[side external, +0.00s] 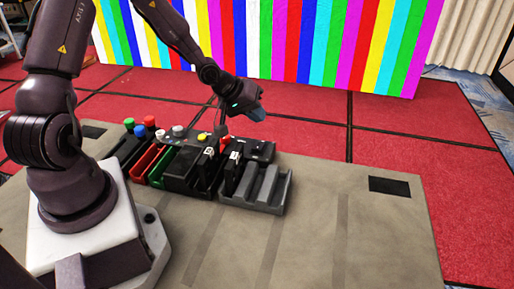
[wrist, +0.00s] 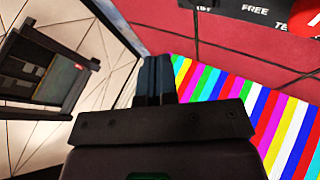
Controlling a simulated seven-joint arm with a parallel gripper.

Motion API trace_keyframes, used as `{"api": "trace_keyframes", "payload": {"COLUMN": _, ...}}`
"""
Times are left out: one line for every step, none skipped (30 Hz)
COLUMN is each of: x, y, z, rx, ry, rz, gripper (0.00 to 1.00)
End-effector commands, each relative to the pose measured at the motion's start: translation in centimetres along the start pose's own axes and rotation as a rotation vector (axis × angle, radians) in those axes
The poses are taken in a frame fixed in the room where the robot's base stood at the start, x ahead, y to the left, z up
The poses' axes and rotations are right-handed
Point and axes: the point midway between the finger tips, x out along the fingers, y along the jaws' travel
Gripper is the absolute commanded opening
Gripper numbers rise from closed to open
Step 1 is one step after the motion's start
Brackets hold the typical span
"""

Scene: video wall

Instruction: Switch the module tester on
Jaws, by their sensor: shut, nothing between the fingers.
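My gripper (side external: 257,114) is raised above the back of the work table, its bluish fingers near the back right of the equipment row. In the wrist view its fingers (wrist: 155,78) are together with nothing between them. A low black unit (side external: 260,147) lies below it, apart from the fingers; it may be the module tester. In the wrist view a black panel (wrist: 255,11) enters at the top right, with the label "FREE", a cut-off label starting "TE" and part of a red round piece (wrist: 309,20). Its switch position cannot be told.
A grey slotted tray (side external: 265,203) stands in front, beside black modules (side external: 192,172). Red (side external: 150,165) and black holders with coloured knobs stand left. The right of the table (side external: 345,235) is clear except for a dark patch (side external: 389,186). A striped video wall (side external: 300,45) stands behind.

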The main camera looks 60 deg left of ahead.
Motion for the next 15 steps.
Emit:
{"api": "trace_keyframes", "payload": {"x": 0.6, "y": -0.4, "z": 0.6, "rx": 0.002, "ry": -0.006, "rz": -0.002, "gripper": 0.0}}
{"api": "trace_keyframes", "payload": {"x": 0.9, "y": -0.6, "z": 0.8, "rx": 0.002, "ry": -0.005, "rz": -0.001, "gripper": 0.0}}
{"api": "trace_keyframes", "payload": {"x": 1.4, "y": -0.9, "z": 1.1, "rx": 0.002, "ry": -0.005, "rz": -0.001, "gripper": 0.0}}
{"api": "trace_keyframes", "payload": {"x": 1.6, "y": -1.1, "z": 1.3, "rx": 0.002, "ry": -0.005, "rz": 0.0, "gripper": 0.0}}
{"api": "trace_keyframes", "payload": {"x": 1.9, "y": -1.3, "z": 1.5, "rx": 0.002, "ry": -0.005, "rz": -0.001, "gripper": 0.0}}
{"api": "trace_keyframes", "payload": {"x": 2.2, "y": -1.6, "z": 1.7, "rx": 0.002, "ry": -0.004, "rz": -0.002, "gripper": 0.0}}
{"api": "trace_keyframes", "payload": {"x": 2.5, "y": -1.8, "z": 1.9, "rx": 0.0, "ry": -0.004, "rz": -0.001, "gripper": 0.0}}
{"api": "trace_keyframes", "payload": {"x": 2.8, "y": -1.9, "z": 2.1, "rx": 0.0, "ry": -0.004, "rz": 0.001, "gripper": 0.0}}
{"api": "trace_keyframes", "payload": {"x": 3.0, "y": -2.2, "z": 2.2, "rx": 0.0, "ry": -0.004, "rz": 0.0, "gripper": 0.0}}
{"api": "trace_keyframes", "payload": {"x": 3.2, "y": -2.3, "z": 2.4, "rx": 0.0, "ry": -0.003, "rz": 0.0, "gripper": 0.0}}
{"api": "trace_keyframes", "payload": {"x": 3.4, "y": -2.4, "z": 2.5, "rx": 0.0, "ry": -0.003, "rz": 0.001, "gripper": 0.0}}
{"api": "trace_keyframes", "payload": {"x": 3.5, "y": -2.5, "z": 2.6, "rx": 0.0, "ry": -0.003, "rz": 0.001, "gripper": 0.0}}
{"api": "trace_keyframes", "payload": {"x": 3.6, "y": -2.6, "z": 2.7, "rx": 0.0, "ry": -0.002, "rz": 0.0, "gripper": 0.0}}
{"api": "trace_keyframes", "payload": {"x": 3.7, "y": -2.7, "z": 2.8, "rx": 0.001, "ry": -0.002, "rz": -0.001, "gripper": 0.0}}
{"api": "trace_keyframes", "payload": {"x": 3.8, "y": -2.8, "z": 2.8, "rx": 0.001, "ry": -0.001, "rz": -0.001, "gripper": 0.0}}
